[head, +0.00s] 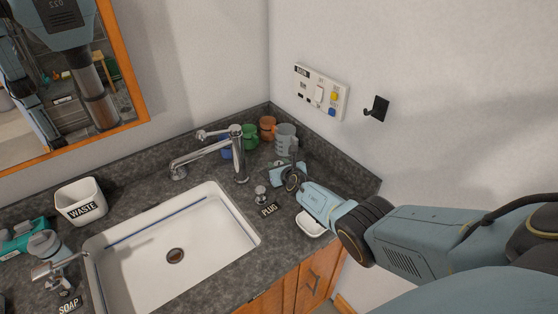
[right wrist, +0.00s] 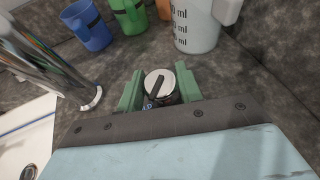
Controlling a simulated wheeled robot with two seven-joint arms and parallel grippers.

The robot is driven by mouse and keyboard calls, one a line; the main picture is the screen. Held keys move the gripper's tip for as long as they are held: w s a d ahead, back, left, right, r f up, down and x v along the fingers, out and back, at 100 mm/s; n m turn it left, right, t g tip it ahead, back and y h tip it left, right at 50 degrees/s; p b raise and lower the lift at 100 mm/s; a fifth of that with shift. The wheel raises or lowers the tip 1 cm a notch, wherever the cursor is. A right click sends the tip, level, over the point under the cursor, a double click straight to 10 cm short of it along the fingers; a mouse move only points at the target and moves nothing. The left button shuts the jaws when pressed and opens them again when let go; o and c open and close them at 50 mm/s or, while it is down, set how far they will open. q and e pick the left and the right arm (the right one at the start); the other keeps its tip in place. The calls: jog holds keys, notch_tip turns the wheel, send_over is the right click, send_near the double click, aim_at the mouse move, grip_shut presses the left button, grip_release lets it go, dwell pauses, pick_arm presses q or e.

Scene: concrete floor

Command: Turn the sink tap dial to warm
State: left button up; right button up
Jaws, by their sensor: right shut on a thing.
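The tap dial (right wrist: 160,84) is a small round knob with a pale top and a dark bar across it, seen in the right wrist view. My right gripper (right wrist: 159,88) has its green fingers on either side of the dial and is shut on it. A label beside the dial is mostly hidden. In the head view my right gripper (head: 286,176) reaches the counter right of the tap and hides the dial. The chrome tap (head: 240,155) has its spout over the white sink (head: 140,270). My left gripper is not directly in view.
Blue, green and orange mugs and a measuring jug (head: 285,138) stand behind the dial. The plug knob (head: 260,193) and a white soap dish (head: 311,225) are nearby. A waste bin (head: 83,202) stands at left. A wall panel (head: 321,93) and hook (head: 377,108) are above.

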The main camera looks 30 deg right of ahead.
jog(key=shift+p, duration=0.3)
dwell(0.5)
jog(key=o, duration=1)
